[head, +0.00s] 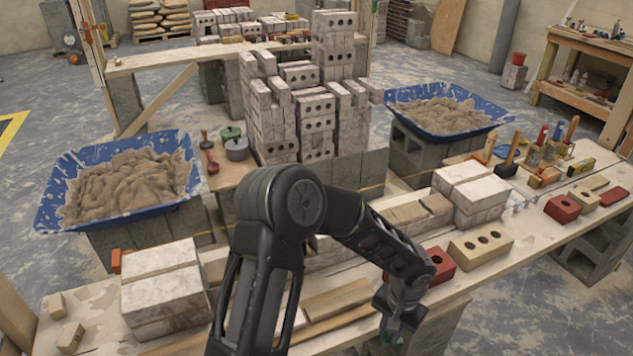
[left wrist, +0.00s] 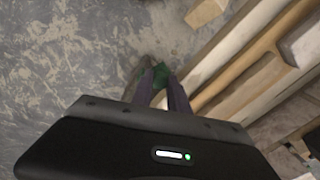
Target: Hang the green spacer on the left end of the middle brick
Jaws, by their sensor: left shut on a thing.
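My left gripper (head: 397,322) is shut on a small green spacer (head: 392,338), low at the near edge of the bench. In the left wrist view the green spacer (left wrist: 160,75) sits between the two dark fingertips (left wrist: 160,85), with grey floor behind it and the bench boards to the right. A course of bricks (head: 405,214) runs along the bench between a left brick stack (head: 160,290) and a right brick stack (head: 470,195). My left arm hides much of this course, so I cannot tell the middle brick or its left end. My right gripper is not in view.
A red brick (head: 440,266) and a cream holed brick (head: 481,247) lie on the bench near my left forearm. Loose wooden boards (head: 340,300) lie along the front. Blue mortar tubs stand behind at left (head: 185,147) and right (head: 470,128).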

